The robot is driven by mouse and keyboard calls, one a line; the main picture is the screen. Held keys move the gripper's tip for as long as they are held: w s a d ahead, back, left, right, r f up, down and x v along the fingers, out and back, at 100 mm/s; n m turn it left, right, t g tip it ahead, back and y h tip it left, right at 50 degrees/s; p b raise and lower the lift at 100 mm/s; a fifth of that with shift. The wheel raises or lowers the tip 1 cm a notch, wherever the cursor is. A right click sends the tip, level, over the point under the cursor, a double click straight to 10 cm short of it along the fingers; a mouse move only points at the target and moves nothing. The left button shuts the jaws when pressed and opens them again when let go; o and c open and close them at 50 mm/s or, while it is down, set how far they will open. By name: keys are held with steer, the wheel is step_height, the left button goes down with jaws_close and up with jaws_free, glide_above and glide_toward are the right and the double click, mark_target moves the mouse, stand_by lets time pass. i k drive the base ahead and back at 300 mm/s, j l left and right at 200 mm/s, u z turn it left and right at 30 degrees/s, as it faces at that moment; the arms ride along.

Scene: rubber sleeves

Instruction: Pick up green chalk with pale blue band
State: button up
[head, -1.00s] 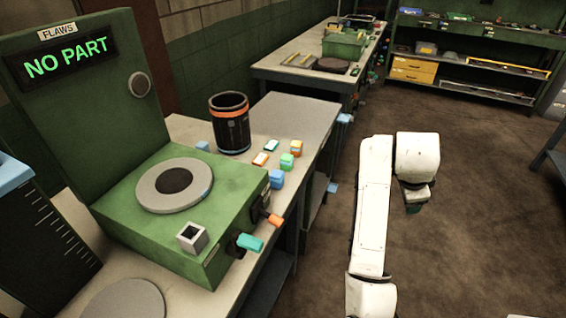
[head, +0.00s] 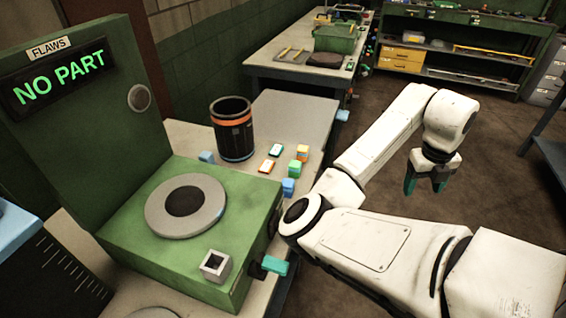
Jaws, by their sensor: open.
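Several small coloured pieces lie on the bench to the right of the green machine. A green piece (head: 295,169) stands in front of an orange-yellow one (head: 303,152). Another green piece with a pale face (head: 276,150) lies behind and to its left. They are too small to tell which one has a pale blue band. My gripper (head: 425,187) is open and empty, with green fingertips pointing down. It hangs over the floor side, well to the right of the pieces and apart from them.
A dark cup with an orange band (head: 232,128) stands left of the pieces. The green machine (head: 180,255) reads "NO PART". A grey panel (head: 295,115) behind is clear.

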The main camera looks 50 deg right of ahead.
mark_target(295, 168)
steer(key=i, duration=1.2)
